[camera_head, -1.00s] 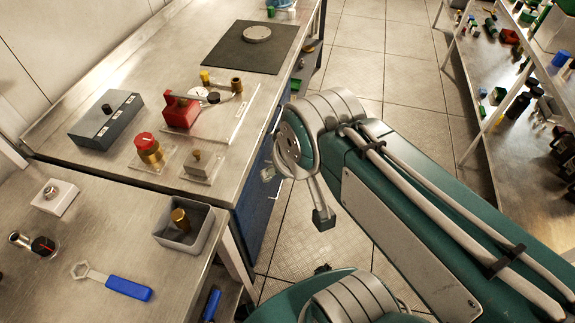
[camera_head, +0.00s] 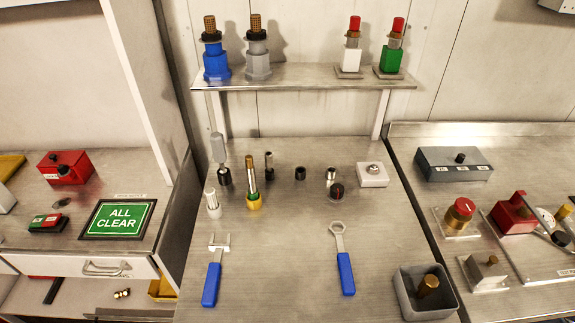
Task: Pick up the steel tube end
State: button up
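Several small fittings stand on the middle steel bench (camera_head: 285,275). A short shiny steel cylinder (camera_head: 331,175), which looks most like the steel tube end, stands upright right of centre. A dark round piece with a red mark (camera_head: 337,191) is just in front of it, on a clear base. A small black cylinder (camera_head: 300,173) stands to its left. A thin steel-and-black fitting (camera_head: 269,165) stands further left. I cannot tell for certain which fitting is the tube end. My gripper and arm are out of view.
A white block (camera_head: 372,175) is to the right. A blue-handled ring wrench (camera_head: 343,270), a second blue-handled tool (camera_head: 212,282) and a grey bin (camera_head: 408,300) lie in front. A brass rod on a yellow base (camera_head: 252,190) stands left. A shelf (camera_head: 300,77) overhangs the back.

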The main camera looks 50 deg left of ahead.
aim_at(268, 156)
jog(key=k+u, duration=0.35)
jog(key=k+j+u, duration=0.1)
jog(key=u, duration=0.2)
jog(key=j+u, duration=0.15)
jog(key=u, duration=0.2)
jog(key=j+u, duration=0.1)
jog(key=u, duration=0.2)
jog(key=i+j+u, duration=0.1)
jog(key=u, duration=0.25)
